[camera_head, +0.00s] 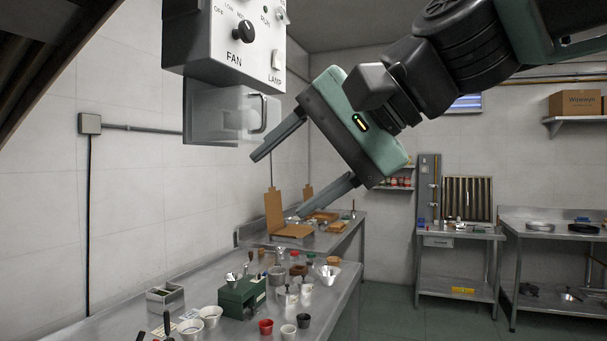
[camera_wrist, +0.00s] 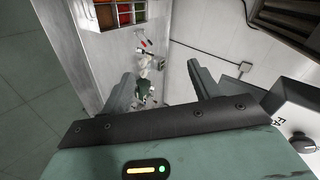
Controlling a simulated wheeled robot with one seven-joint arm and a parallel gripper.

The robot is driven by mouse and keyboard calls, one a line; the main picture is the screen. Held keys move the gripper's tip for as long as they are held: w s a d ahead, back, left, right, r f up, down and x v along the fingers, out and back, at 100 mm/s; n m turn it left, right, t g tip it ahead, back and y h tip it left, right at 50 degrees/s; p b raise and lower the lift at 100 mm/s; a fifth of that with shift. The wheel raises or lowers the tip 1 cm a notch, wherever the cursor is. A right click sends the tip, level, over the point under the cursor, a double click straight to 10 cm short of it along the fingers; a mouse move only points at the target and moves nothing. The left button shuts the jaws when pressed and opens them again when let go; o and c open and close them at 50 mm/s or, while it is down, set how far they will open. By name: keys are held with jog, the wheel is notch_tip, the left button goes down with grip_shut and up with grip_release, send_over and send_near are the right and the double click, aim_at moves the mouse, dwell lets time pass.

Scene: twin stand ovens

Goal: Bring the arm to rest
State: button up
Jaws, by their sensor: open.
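My gripper (camera_head: 302,177) is raised in the air in the middle of the head view, above the steel counter (camera_head: 218,312). Its two fingers are spread wide apart and nothing is between them. The arm reaches in from the upper right and the gripper tilts down to the left. In the wrist view my gripper (camera_wrist: 164,83) also shows open, with the counter and its small items far below the fingers.
A white control box (camera_head: 228,45) with FAN and LAMP controls hangs at upper left, a clear handled box (camera_head: 222,115) under it, close to my upper finger. Cups, bowls and a green block (camera_head: 242,297) stand on the counter. The floor (camera_head: 445,322) at right is open.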

jog(key=s+d+f+n+g+h, duration=0.1)
jog(key=s+d+f+n+h, duration=0.1)
jog(key=f, duration=0.7)
jog(key=s+d+f+n+g+h, duration=0.1)
jog(key=s+d+f+n+h, duration=0.15)
jog(key=f, duration=0.75)
jog(key=s+d+f+n+g+h, duration=0.1)
jog(key=s+d+f+n+h, duration=0.1)
jog(key=s+d+f, duration=0.3)
jog(key=s+d+f+n+g+h, duration=0.1)
jog(key=s+d+f+n+h, duration=0.1)
jog(key=f, duration=0.7)
jog(key=s+d+n, duration=0.1)
jog(key=s+d, duration=0.1)
jog(key=d, duration=0.1)
jog(key=shift+s+d+f+g+h, duration=0.3)
jog(key=shift+s+f+h, duration=0.05)
jog(key=shift+s, duration=0.05)
